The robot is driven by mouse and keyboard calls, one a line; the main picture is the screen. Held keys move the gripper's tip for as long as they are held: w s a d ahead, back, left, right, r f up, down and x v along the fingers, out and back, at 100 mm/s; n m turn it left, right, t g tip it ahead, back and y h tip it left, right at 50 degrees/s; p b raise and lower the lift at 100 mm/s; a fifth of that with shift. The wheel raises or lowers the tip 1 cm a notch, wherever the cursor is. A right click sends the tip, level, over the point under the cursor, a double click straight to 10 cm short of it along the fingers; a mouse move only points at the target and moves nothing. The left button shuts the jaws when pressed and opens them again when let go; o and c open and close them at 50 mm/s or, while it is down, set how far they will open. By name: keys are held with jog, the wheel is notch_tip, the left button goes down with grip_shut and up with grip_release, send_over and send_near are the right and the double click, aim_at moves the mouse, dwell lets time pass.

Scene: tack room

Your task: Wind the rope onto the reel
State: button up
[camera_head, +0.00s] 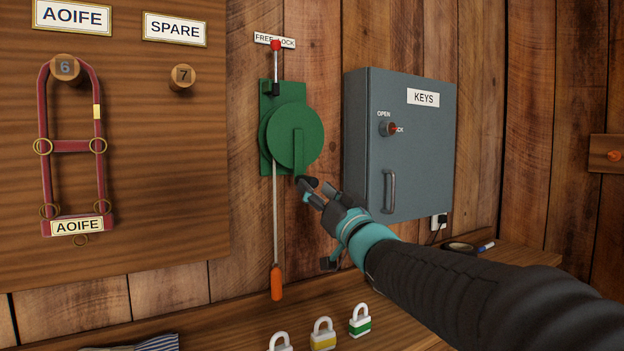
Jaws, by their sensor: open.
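The green reel (291,135) is fixed to the plank wall, its crank arm (299,150) pointing down. A pale rope (275,225) hangs straight from the reel, with an orange grip (277,283) at its lower end, above the bench. A lever with a red knob (276,46) stands upright above the reel, in front of the label reading FREE and LOCK. My gripper (316,194) is open, at the lower end of the crank arm, by a dark knob (306,182). I cannot tell whether they touch.
A grey KEYS cabinet (414,145) stands out from the wall just right of my gripper. A wooden board (190,200) with a red halter (47,180) is at left. Several padlocks, including a green one (360,326), stand on the bench (395,330) below.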

aim_at(309, 182)
jog(key=shift+x, duration=2)
grip_shut()
